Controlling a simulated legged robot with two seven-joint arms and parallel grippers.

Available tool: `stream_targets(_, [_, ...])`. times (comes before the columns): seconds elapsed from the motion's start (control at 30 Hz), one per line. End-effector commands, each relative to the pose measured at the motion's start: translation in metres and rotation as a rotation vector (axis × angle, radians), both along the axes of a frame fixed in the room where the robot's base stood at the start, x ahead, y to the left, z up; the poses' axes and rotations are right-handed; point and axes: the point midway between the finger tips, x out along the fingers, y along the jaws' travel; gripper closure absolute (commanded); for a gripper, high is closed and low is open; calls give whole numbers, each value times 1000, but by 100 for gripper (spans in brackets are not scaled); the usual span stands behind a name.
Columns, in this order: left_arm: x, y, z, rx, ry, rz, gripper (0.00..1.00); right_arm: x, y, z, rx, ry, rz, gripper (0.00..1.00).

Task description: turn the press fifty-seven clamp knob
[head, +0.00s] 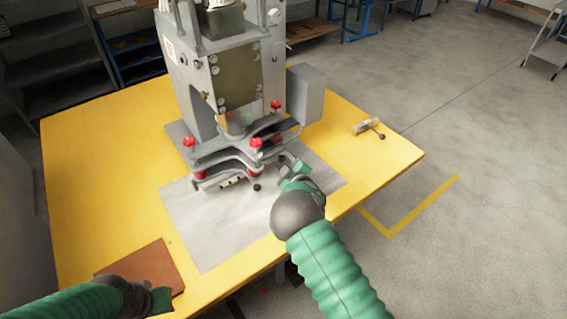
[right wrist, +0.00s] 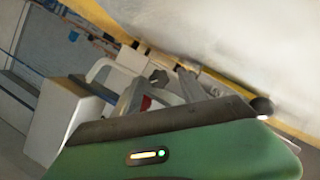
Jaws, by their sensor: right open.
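The grey press (head: 225,75) stands on the yellow table and carries several red knobs, one at its left (head: 188,141) and one at its front (head: 256,143). A small label on its side is too small to read surely. A black ball (head: 257,187) sticks out low at its front; I cannot tell which part is the clamp knob. My right gripper (head: 287,160) is open, close to the press's front right corner, with no visible object held. A red piece (right wrist: 146,102) shows in the right wrist view, partly hidden. My left gripper (head: 160,300) is low left, its jaws unclear.
A grey sheet (head: 215,225) lies under the press. A brown board (head: 150,265) lies near my left gripper. A small tool with a black ball (head: 368,127) lies on the table's right. A grey box (head: 305,92) adjoins the press. The table's left side is clear.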

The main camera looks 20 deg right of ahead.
Motion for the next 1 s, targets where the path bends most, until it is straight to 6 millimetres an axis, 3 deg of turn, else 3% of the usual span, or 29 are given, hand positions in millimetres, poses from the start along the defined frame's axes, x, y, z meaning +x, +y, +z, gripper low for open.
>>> stream_targets(0.2, [0, 0, 0, 0, 0, 0, 100, 1, 0, 0, 0, 1, -1, 51])
stream_targets(0.6, [0, 0, 0, 0, 0, 0, 100, 0, 0, 0, 0, 1, 0, 100])
stream_targets(1.0, [0, 0, 5, 0, 0, 0, 100, 0, -1, 0, 39, 17, -1, 100])
